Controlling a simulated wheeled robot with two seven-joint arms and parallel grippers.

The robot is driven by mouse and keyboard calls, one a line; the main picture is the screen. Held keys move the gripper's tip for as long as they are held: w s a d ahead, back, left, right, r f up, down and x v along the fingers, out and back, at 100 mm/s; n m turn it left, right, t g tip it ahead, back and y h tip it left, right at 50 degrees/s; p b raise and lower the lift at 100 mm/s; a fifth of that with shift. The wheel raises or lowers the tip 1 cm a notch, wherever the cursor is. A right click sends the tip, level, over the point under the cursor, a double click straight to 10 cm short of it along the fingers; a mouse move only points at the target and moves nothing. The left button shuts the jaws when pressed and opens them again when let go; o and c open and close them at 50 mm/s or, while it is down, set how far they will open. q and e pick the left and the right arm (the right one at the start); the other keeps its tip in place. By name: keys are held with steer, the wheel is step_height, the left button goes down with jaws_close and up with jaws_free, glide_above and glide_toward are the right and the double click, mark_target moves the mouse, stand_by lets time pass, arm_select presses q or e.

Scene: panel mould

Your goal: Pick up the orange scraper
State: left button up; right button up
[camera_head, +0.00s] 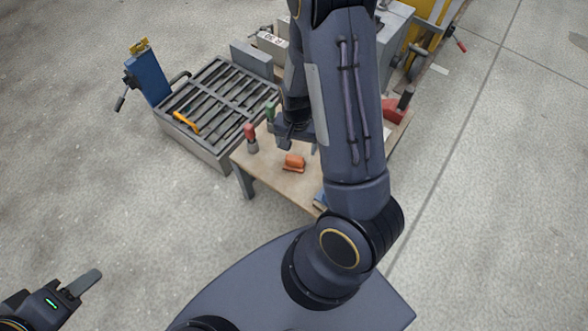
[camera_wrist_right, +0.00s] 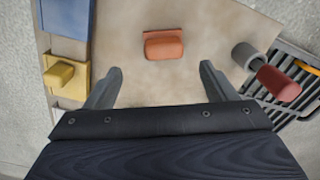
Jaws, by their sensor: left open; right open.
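The orange scraper (camera_head: 294,162) lies on the tan tabletop (camera_head: 275,180). In the right wrist view the orange scraper (camera_wrist_right: 163,45) is ahead of my right gripper (camera_wrist_right: 157,88), roughly centred between its two fingers but beyond their tips. The right gripper is open and empty; in the head view my right gripper (camera_head: 298,140) hangs over the table just behind the scraper, partly hidden by my arm. My left gripper (camera_head: 80,288) is at the lower left, away from the table; only part of it shows.
A red-handled tool (camera_head: 250,135) and a green-handled tool (camera_head: 270,112) stand near the table's left edge. A slatted metal mould (camera_head: 218,92) with a yellow-orange tool (camera_head: 187,123) is beside the table. A yellow block (camera_wrist_right: 62,74) and blue item (camera_wrist_right: 66,18) lie left in the wrist view.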

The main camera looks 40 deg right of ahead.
mark_target(294, 157)
step_height(294, 157, down, 3)
steer(key=shift+d+f+b, duration=0.1)
steer(key=shift+f+b, duration=0.05)
steer(key=shift+b, duration=0.45)
steer(key=f, duration=0.1)
steer(key=f+b, duration=0.2)
steer(key=f, duration=0.1)
steer(key=shift+w+a+f, duration=0.1)
steer(key=shift+w+a, duration=0.1)
steer(key=shift+w, duration=0.1)
steer(key=shift+f+b, duration=0.35)
steer(key=shift+f, duration=0.05)
steer(key=shift+r, duration=0.1)
steer(key=c, duration=1.1)
steer(key=shift+r, duration=0.15)
